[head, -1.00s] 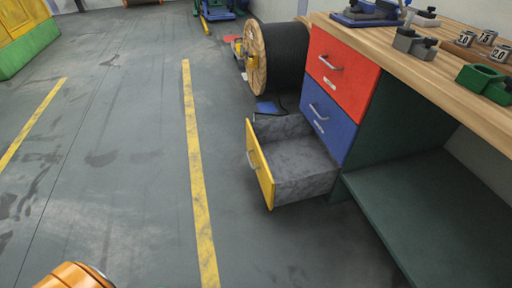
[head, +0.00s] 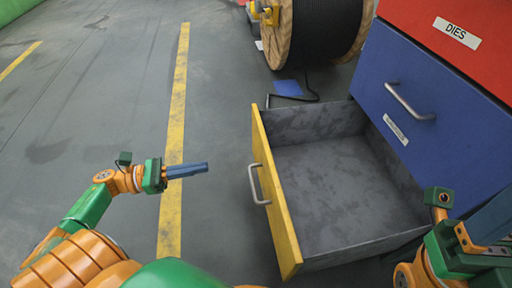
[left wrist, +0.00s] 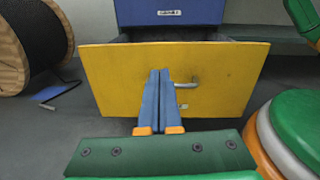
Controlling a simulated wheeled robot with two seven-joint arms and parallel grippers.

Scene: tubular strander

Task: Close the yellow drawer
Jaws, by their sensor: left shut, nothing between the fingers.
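The yellow drawer (head: 283,222) is pulled well out of the cabinet, and its grey inside looks empty. Its metal handle (head: 257,185) is on the front. My left gripper (head: 207,168) is shut and empty, to the left of the drawer front, pointing at it with a gap between in the head view. In the left wrist view the shut blue fingers (left wrist: 160,72) overlap the yellow front (left wrist: 115,80), just left of the handle (left wrist: 187,84). My right gripper (head: 492,222) is partly cut off at the lower right, beside the cabinet; its fingertips are not clear.
The blue drawer (head: 410,100) and red drawer (head: 475,35) above are shut. A cable reel (head: 325,30) stands behind the open drawer, with a blue object (head: 288,88) on the floor. The floor left of the drawer is clear, with a yellow line (head: 172,125).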

